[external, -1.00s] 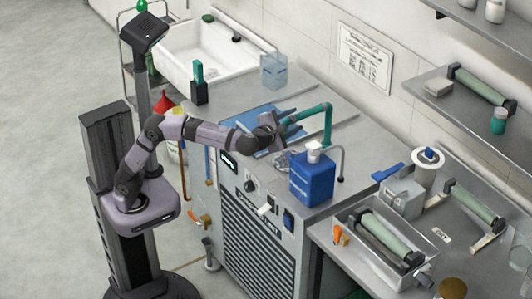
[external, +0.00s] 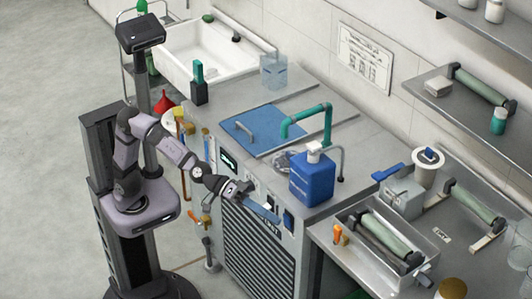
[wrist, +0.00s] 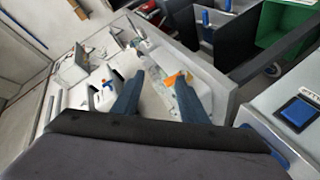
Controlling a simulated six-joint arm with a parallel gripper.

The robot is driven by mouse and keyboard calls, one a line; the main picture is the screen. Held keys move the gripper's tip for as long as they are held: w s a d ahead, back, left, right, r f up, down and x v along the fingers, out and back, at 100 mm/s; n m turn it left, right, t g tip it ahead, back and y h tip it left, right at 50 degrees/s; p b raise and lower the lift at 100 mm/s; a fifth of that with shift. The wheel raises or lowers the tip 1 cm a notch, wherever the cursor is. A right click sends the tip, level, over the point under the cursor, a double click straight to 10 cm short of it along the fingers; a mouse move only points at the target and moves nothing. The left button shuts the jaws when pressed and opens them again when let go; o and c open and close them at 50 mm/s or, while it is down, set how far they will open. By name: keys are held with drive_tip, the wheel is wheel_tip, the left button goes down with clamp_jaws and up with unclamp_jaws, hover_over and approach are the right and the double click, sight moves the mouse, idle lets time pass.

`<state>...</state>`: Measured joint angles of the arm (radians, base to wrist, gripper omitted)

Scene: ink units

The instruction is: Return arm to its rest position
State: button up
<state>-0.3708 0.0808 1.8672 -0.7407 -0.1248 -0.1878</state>
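My gripper (external: 262,208) is in front of the upper front panel of the grey machine (external: 262,250), with the arm bent and reaching forward and down. In the wrist view its two blue fingers (wrist: 158,84) stand apart with nothing held between them. Whether the fingers touch the panel cannot be told. The rest of my arm (external: 165,145) rises from its base at the left.
A blue lid (external: 262,130) with a handle lies on the machine top. A blue bottle (external: 312,182) stands near its front edge, close to a green pipe (external: 328,125). A tray with a roller (external: 385,268) is at right. Open floor (external: 45,180) lies left.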

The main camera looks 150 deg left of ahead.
drive_tip(key=s+d+f+m+g+h, duration=0.3)
drive_tip(key=s+d+f+m, duration=0.2)
drive_tip(key=d+f, duration=0.45)
drive_tip(key=s+d+f+m+g+h, duration=0.35)
drive_tip(key=s+d+f, duration=0.25)
drive_tip(key=d+f, duration=0.35)
drive_tip(key=s+d+f+m+g, duration=0.25)
drive_tip(key=s+f, duration=0.25)
drive_tip(key=s, duration=0.5)
drive_tip(key=s+d+f+m+g, duration=0.2)
drive_tip(key=s+f+m+g, duration=0.25)
drive_tip(key=s, duration=0.55)
wheel_tip(320, 180, up, 24)
drive_tip(key=s+p, duration=0.1)
drive_tip(key=p, duration=2.4)
drive_tip(key=shift+s+f, duration=0.2)
drive_tip(key=shift+s, duration=0.1)
wheel_tip(320, 180, down, 44)
drive_tip(key=b, duration=4.3)
drive_tip(key=shift+r, duration=0.2)
